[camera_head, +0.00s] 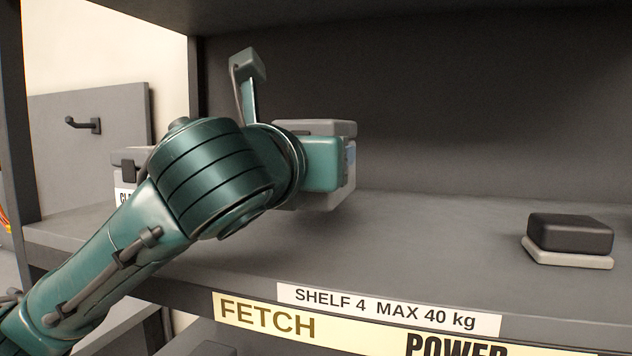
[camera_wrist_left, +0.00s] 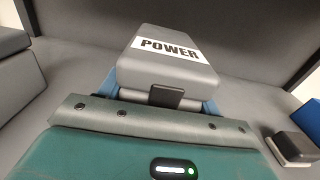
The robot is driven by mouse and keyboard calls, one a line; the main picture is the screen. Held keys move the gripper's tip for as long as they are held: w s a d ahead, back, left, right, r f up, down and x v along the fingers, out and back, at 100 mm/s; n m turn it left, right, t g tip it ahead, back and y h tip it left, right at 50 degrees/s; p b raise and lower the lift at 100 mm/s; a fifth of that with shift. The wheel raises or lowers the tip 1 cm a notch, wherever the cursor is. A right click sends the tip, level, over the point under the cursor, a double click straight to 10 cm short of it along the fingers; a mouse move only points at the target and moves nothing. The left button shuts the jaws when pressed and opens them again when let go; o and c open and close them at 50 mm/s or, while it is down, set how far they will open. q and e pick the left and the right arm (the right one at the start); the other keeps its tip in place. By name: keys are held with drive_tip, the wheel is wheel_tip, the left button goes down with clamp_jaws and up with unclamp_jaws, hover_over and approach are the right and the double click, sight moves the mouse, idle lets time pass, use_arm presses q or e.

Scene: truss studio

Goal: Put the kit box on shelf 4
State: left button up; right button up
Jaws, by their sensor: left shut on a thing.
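The kit box is a grey case with a lid. In the head view the box (camera_head: 318,128) is over the left part of shelf 4, partly hidden behind my left gripper. In the left wrist view the kit box (camera_wrist_left: 168,65) has a white POWER label on its lid and a dark latch in front. My left gripper (camera_wrist_left: 160,98) is shut on it, with blue fingers at both sides. A shadow lies on shelf 4 (camera_head: 430,235) under the box; I cannot tell whether it touches the board. My right gripper is in neither view.
Another grey case (camera_head: 128,160) with a partly hidden label stands at the left of the shelf. A black block on a pale base (camera_head: 570,235) sits at the right. The shelf between box and block is clear. The front edge bears a SHELF 4 label (camera_head: 388,308).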

use_arm(q)
drive_tip(key=shift+f, duration=1.45)
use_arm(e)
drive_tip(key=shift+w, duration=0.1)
use_arm(q)
drive_tip(key=shift+f, duration=0.15)
drive_tip(key=o, duration=1.4)
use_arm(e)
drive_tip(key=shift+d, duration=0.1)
use_arm(q)
drive_tip(key=b+v, duration=0.1)
drive_tip(key=v, duration=1.1)
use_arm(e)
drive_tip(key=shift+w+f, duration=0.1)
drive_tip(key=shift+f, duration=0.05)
